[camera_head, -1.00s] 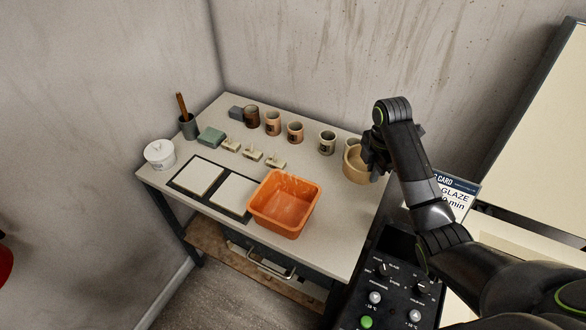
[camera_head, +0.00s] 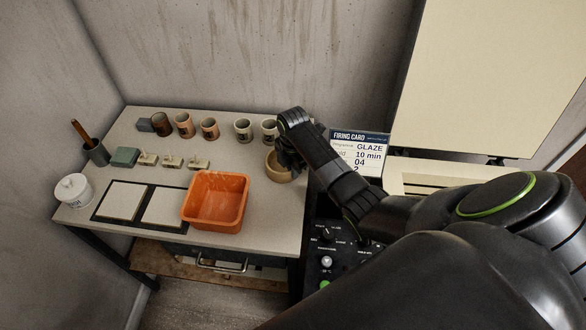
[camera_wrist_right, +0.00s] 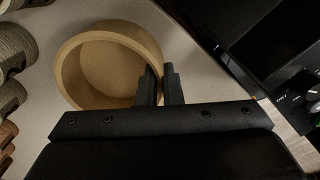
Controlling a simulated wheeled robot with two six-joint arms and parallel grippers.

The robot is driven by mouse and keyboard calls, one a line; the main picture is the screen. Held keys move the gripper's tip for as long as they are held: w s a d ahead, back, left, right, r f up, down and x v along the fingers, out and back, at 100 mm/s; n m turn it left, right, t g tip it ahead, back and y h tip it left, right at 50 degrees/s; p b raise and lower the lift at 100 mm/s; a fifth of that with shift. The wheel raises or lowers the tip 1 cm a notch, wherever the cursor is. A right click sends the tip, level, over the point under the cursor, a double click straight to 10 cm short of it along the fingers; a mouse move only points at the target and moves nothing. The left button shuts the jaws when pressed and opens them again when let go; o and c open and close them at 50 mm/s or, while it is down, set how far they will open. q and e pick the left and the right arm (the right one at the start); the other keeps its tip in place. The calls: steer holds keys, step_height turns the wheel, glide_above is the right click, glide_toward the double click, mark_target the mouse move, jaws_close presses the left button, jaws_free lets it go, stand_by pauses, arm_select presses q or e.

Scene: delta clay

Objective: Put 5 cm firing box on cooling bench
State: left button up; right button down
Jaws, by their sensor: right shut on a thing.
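The firing box, a round, open tan tub (camera_head: 275,170), is at the right end of the pale bench top (camera_head: 268,232), in front of the cups. It also shows in the right wrist view (camera_wrist_right: 84,78), open side showing. My right gripper (camera_head: 288,156) is shut on its wall; in the wrist view the two black fingers (camera_wrist_right: 161,86) straddle the rim. The box looks upright at the bench surface, but I cannot tell whether its base touches. I cannot read its size. My left gripper is out of view.
An orange bin (camera_head: 215,225) stands left of the box, beside two pale tiles (camera_head: 120,200) in a dark frame. Several cups (camera_head: 184,125) line the back. A firing card (camera_head: 358,150) and dark control panel (camera_head: 325,240) are to the right. Bench front right is clear.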

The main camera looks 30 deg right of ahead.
steer(key=shift+f, duration=0.1)
steer(key=c, duration=1.6)
jaws_free()
step_height(320, 180, up, 10)
steer(key=shift+b, duration=0.75)
steer(key=shift+r+p, duration=0.75)
steer(key=shift+r, duration=0.45)
